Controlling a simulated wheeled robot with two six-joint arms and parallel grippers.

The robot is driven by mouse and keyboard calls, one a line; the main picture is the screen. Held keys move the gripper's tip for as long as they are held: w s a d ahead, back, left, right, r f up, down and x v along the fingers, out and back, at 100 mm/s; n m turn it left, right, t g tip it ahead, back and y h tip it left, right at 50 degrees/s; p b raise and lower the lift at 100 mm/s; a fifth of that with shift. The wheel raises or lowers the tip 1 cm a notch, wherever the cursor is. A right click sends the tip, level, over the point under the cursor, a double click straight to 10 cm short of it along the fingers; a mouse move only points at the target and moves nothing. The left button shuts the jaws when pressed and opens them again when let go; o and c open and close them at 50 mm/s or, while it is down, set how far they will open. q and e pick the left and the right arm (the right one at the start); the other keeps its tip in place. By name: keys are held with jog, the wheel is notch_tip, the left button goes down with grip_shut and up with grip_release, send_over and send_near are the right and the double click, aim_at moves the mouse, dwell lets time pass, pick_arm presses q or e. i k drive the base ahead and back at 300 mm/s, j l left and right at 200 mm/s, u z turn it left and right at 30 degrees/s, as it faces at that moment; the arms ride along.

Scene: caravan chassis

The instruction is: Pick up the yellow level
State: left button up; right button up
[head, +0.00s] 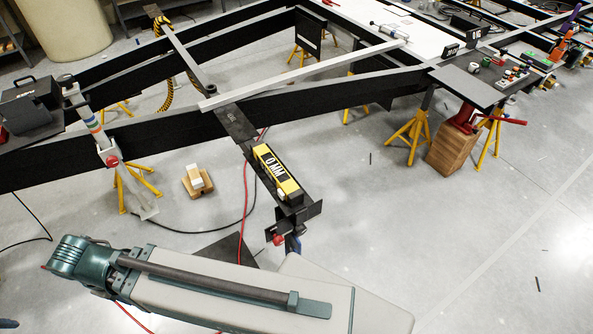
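The yellow level (276,170) is a yellow and black bar with "0 MM" on its face. It lies along a dark bracket (304,196) that sticks out from the near black chassis beam toward me, in the middle of the head view. A dark block with a round top sits at its near end. No gripper of mine shows clearly in this view, and nothing is seen holding the level.
The black chassis beam (330,104) runs across behind the level, with a pale bar (308,72) lying across it. A red-handled clamp (277,239) hangs below the bracket's near end. Yellow stands (409,132) hold the frame. The floor right of the level is mostly clear.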

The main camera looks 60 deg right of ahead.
aim_at(280, 179)
jog(key=k+l+z, duration=0.1)
jog(key=l+z, duration=0.55)
jog(key=l, duration=0.2)
jog(key=k+l+z, duration=0.2)
jog(key=l, duration=1.8)
jog(key=i, duration=0.1)
